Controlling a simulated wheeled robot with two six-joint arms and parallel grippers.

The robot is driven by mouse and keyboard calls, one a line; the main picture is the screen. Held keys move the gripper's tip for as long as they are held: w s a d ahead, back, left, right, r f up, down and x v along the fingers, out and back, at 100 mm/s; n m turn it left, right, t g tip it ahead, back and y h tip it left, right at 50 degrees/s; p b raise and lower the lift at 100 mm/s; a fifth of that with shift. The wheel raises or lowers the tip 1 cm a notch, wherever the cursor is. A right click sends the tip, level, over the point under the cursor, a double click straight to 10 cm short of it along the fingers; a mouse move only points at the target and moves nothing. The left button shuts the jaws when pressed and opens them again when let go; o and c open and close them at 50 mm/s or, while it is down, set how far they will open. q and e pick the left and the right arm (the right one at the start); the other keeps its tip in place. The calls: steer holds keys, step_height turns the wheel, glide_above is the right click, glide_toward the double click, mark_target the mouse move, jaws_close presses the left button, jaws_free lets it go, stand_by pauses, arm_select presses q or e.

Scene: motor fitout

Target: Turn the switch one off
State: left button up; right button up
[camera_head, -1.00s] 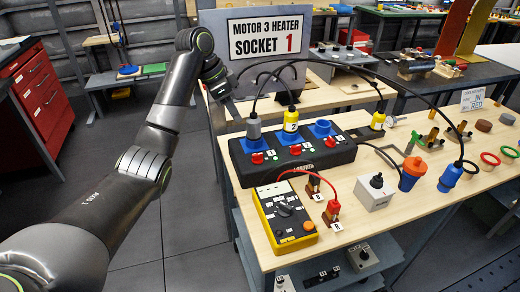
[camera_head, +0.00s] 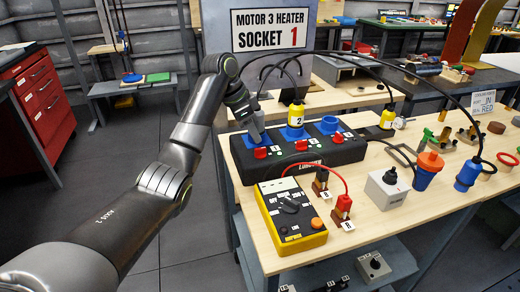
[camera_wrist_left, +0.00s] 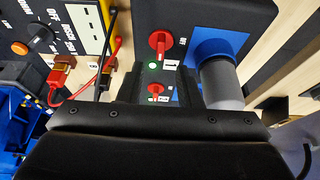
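The black box (camera_head: 235,165) has several red switches and blue sockets. Switch one (camera_head: 260,152) is its leftmost red knob in the head view, below a grey plug (camera_head: 258,130) in a blue socket. In the left wrist view a red switch (camera_wrist_left: 158,45) has a lit green lamp and a label reading 1. The grey plug (camera_wrist_left: 222,82) is right of the fingers there. My left gripper (camera_head: 246,112) is above the box's left end. Its fingers (camera_wrist_left: 160,88) look apart, with a smaller red knob shape visible between them, possibly a reflection. My right gripper is out of view.
A yellow meter (camera_head: 290,215) with a red lead lies in front of the box. The yellow plug 2 (camera_head: 296,115) and black cables rise behind the switches.

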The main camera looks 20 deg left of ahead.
mark_target(262, 148)
arm_select(q)
steer(key=x, duration=0.5)
steer(key=shift+w+d+f, duration=0.15)
steer(key=shift+f, duration=0.15)
jaws_close()
